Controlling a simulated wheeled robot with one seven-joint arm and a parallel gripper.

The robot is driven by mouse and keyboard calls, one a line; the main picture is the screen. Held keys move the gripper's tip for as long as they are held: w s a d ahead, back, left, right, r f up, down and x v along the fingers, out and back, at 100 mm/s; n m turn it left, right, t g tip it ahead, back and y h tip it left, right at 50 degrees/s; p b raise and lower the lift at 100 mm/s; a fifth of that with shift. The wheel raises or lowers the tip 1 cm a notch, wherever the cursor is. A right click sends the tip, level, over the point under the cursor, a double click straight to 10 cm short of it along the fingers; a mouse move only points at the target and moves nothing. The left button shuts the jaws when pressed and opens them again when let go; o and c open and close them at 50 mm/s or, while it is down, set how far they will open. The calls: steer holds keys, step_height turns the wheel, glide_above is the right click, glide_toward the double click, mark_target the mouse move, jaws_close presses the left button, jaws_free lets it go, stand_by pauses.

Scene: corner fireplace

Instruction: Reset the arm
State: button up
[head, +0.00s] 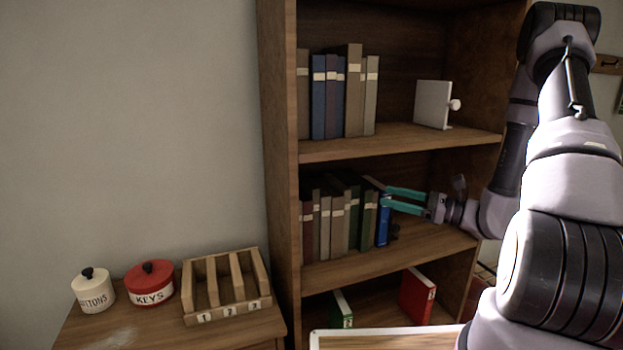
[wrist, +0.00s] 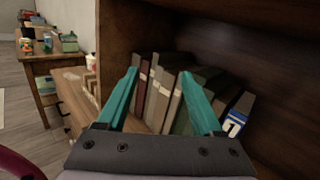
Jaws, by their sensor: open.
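My gripper (head: 404,200) has teal fingers and reaches into the middle shelf of the wooden bookcase (head: 281,150) in the head view. Its fingers are spread apart with nothing held between them. A blue book (head: 383,218) with a white label numbered 1 stands at the right end of the row of books, close by the fingers. In the wrist view the gripper (wrist: 172,80) points at the row, and the blue book (wrist: 238,116) is just right of the right finger. I cannot tell whether they touch.
The upper shelf holds several books (head: 340,95) and a white bookend (head: 433,104). A red book (head: 418,296) and a green book (head: 342,308) are on the lower shelf. A cabinet at left carries a numbered wooden rack (head: 226,310), a red KEYS jar (head: 150,283) and a cream jar (head: 93,290).

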steer(key=s+a+r+n+g+h, duration=0.4)
steer(key=s+r+n+g+h, duration=0.3)
steer(key=s+r+n+g, duration=0.4)
steer(key=s+d+r+n+t+h, duration=0.5)
steer(key=r+t, duration=0.5)
steer(key=r, duration=0.2)
steer(key=d+n+h, duration=0.1)
steer(key=d+h, duration=0.1)
steer(key=shift+s+d+n+h, duration=0.2)
steer(key=shift+d+n+h, duration=0.1)
steer(key=shift+n+h, duration=0.1)
stand_by(0.5)
